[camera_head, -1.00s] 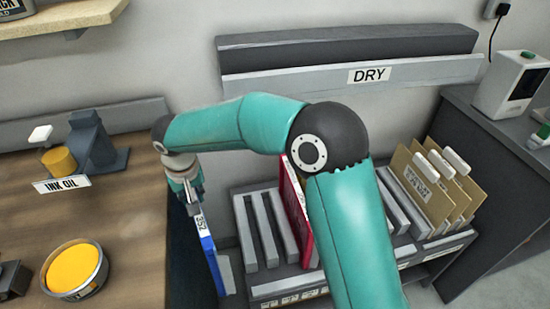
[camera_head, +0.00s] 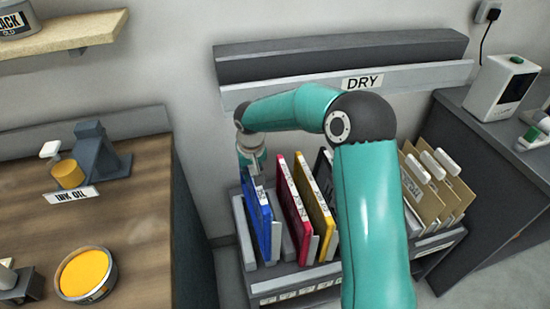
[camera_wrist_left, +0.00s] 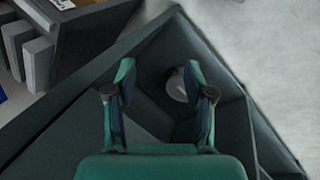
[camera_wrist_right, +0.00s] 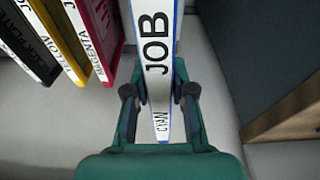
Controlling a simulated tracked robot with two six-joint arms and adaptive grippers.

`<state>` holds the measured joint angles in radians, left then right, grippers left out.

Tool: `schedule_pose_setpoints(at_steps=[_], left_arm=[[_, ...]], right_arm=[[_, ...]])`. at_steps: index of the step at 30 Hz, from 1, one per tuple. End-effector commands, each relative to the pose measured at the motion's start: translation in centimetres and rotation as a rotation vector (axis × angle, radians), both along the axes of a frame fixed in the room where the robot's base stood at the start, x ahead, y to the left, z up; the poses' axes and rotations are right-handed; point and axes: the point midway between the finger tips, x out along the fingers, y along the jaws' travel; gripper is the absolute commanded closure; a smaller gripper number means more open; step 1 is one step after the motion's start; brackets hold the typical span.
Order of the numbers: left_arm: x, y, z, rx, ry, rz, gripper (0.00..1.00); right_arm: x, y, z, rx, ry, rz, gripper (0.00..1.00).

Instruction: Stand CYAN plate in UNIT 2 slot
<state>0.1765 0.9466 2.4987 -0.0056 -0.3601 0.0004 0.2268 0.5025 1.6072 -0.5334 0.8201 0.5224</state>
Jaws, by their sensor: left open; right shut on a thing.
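The cyan plate (camera_head: 257,218), blue with a white edge label, stands upright at the left end of the grey rack (camera_head: 310,278). Its lower part is among the leftmost dividers; whether it is fully seated is hard to tell. My right gripper (camera_head: 251,174) is shut on its top edge. In the right wrist view the plate (camera_wrist_right: 157,50) shows "JOB" and "CYAN" between the fingers. The unit numbers on the rack front are too small to read. My left gripper (camera_wrist_left: 158,80) is open and empty, away from the rack.
Magenta (camera_head: 292,205), yellow (camera_head: 315,205) and black (camera_head: 325,170) plates stand right of the cyan one. Tan folders (camera_head: 425,180) fill the rack's right end. A wooden bench (camera_head: 130,225) borders the rack on the left. The DRY ledge (camera_head: 420,76) is behind.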

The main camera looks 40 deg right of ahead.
Motion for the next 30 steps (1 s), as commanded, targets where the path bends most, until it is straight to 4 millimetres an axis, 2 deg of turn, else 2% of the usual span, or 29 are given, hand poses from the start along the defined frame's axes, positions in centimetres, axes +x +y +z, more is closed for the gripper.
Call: schedule_pose_setpoints(at_steps=[1, 3, 9, 20, 30], left_arm=[[0.0, 0.0, 0.7, 0.0, 0.0, 0.0, 0.47], [0.0, 0.0, 1.1, 0.0, 0.0, 0.0, 0.47], [0.0, 0.0, 1.6, 0.0, 0.0, 0.0, 0.47], [0.0, 0.0, 0.7, 0.0, 0.0, 0.0, 0.47], [0.0, 0.0, -1.3, 0.0, 0.0, 0.0, 0.47]], right_arm=[[-0.5, -1.5, 0.3, -0.002, 0.0, -0.016, 1.0], [-1.0, -2.9, 0.2, -0.005, 0.001, -0.026, 1.0], [-1.9, -5.3, 0.0, -0.011, 0.001, -0.046, 1.0], [-2.1, -5.7, -1.5, -0.012, 0.001, -0.049, 1.0], [-2.1, -5.8, -4.7, -0.012, 0.001, -0.05, 1.0]])
